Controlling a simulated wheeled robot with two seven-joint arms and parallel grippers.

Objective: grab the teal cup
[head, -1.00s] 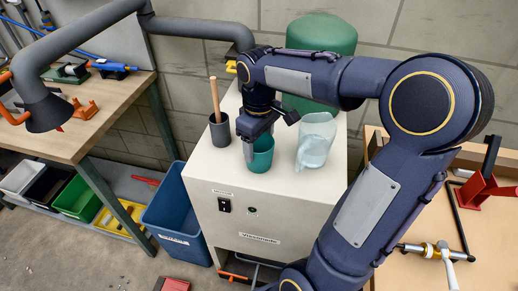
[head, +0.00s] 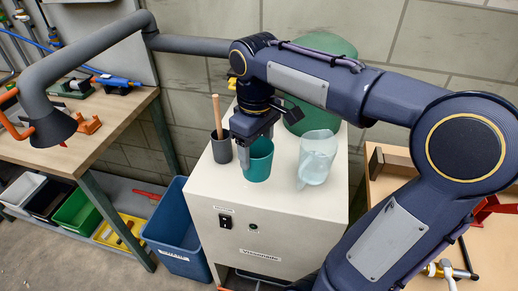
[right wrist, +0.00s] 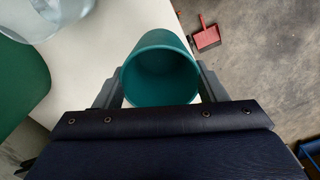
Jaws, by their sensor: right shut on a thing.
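The teal cup (head: 258,163) stands upright on the white cabinet top, near its front edge. My right gripper (head: 256,150) comes down over it from above, with its fingers on either side of the cup wall. In the right wrist view the teal cup (right wrist: 160,72) shows its open mouth between the two fingers (right wrist: 160,92), and the gripper is shut on it. The cup's inside looks empty. I cannot tell whether the cup's base touches the cabinet. My left gripper is not in view.
A dark grey cup (head: 221,148) with a wooden stick is close on the left, and a clear pitcher (head: 316,158) is close on the right. A green tank (head: 325,45) is behind. A blue bin (head: 176,228) stands on the floor left of the white cabinet (head: 255,222).

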